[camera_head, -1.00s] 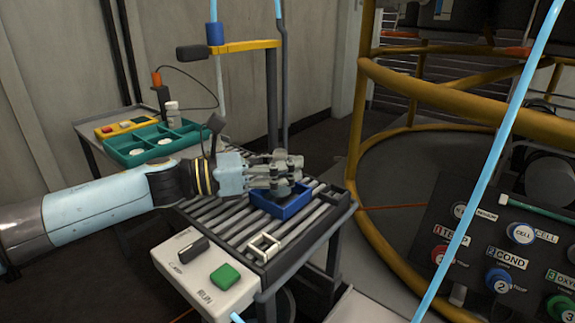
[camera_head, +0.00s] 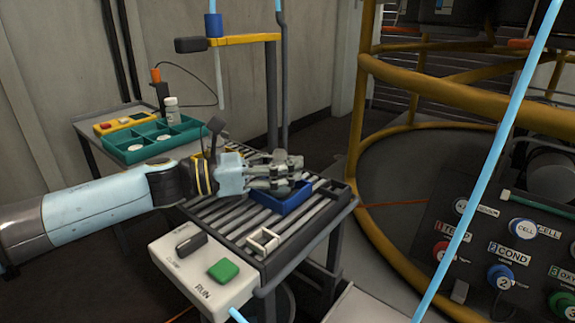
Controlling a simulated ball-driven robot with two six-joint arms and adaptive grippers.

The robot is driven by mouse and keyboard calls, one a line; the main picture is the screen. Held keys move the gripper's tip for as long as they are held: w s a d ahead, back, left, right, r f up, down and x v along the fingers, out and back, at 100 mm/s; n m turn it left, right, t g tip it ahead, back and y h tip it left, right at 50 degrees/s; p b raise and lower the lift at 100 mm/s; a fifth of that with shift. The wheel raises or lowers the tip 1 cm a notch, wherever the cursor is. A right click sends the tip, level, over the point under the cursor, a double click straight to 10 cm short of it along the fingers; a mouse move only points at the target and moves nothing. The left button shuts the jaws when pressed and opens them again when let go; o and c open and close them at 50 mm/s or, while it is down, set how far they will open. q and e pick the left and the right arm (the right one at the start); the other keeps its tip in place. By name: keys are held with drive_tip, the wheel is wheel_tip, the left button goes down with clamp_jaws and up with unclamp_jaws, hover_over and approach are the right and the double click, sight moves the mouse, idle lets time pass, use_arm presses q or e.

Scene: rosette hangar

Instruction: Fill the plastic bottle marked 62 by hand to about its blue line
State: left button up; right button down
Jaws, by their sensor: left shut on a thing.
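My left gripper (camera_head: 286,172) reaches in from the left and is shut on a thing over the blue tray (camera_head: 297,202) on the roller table. The fingers hide most of what they hold, and I cannot make out what it is. A small pale bottle with a white cap (camera_head: 171,109) stands at the teal tray (camera_head: 120,149) at the back left; its marking is too small to read. A yellow arm (camera_head: 240,41) on a dark post carries a blue fitting (camera_head: 213,25) with a clear tube (camera_head: 219,80) hanging below. No blue fill line is readable. My right gripper is not in view.
A control box (camera_head: 203,280) with a dark switch and a green RUN button (camera_head: 223,271) sits at the front. A small pale frame (camera_head: 263,241) lies on the rollers. Yellow railings (camera_head: 420,80) and a button panel (camera_head: 500,260) stand at the right.

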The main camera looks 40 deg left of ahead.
use_arm(q)
drive_tip(key=shift+f, duration=0.35)
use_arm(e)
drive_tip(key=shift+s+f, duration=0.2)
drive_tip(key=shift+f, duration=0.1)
use_arm(q)
drive_tip(key=shift+r, duration=0.1)
drive_tip(key=o, duration=1.7)
drive_tip(key=shift+c, duration=0.2)
drive_tip(key=shift+r, duration=0.1)
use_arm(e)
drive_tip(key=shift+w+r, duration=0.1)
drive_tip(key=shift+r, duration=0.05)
use_arm(q)
drive_tip(key=shift+r+p, duration=2)
drive_tip(key=shift+r, duration=0.9)
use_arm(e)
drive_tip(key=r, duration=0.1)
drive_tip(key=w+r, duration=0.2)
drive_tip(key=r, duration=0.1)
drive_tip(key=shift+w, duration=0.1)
